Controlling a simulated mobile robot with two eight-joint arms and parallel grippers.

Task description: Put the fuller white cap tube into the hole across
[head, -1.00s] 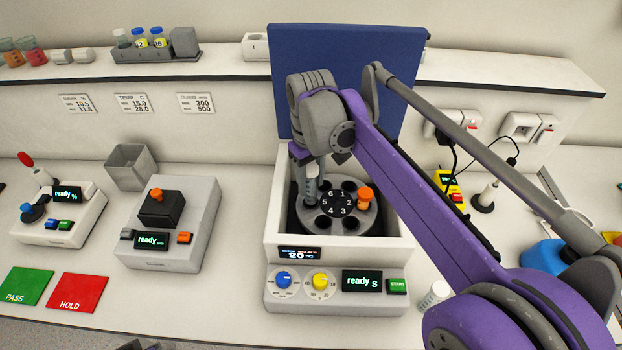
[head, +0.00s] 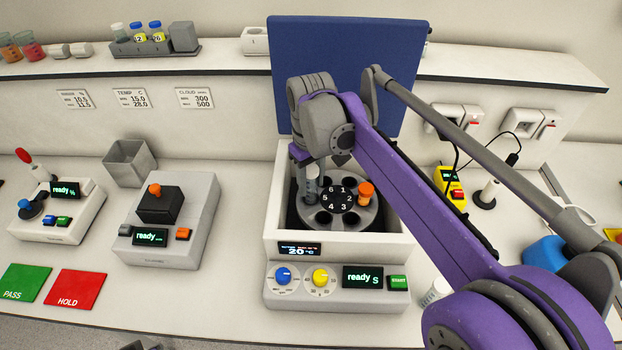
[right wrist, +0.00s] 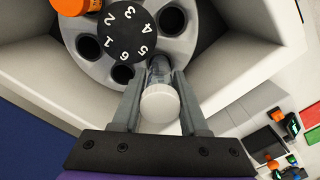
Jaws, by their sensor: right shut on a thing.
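My right gripper (head: 312,188) is shut on a white-capped tube (right wrist: 160,103), with a finger on either side of it in the right wrist view. The tube has a clear body, which points into the rotor beside the number 5. I cannot tell how deep its lower end sits in the hole. The grey rotor (head: 324,219) has a black numbered hub (head: 339,198) and several dark open holes. An orange-capped tube (head: 366,191) stands in the rotor by the number 2, across from the held tube. My left gripper is not in view.
The rotor sits inside a white centrifuge (head: 285,235) with its blue lid (head: 345,60) raised behind. A rack (head: 155,48) with vials is on the shelf. Another white cap (head: 437,289) shows beside the machine, partly behind my arm. Two instruments stand on the left.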

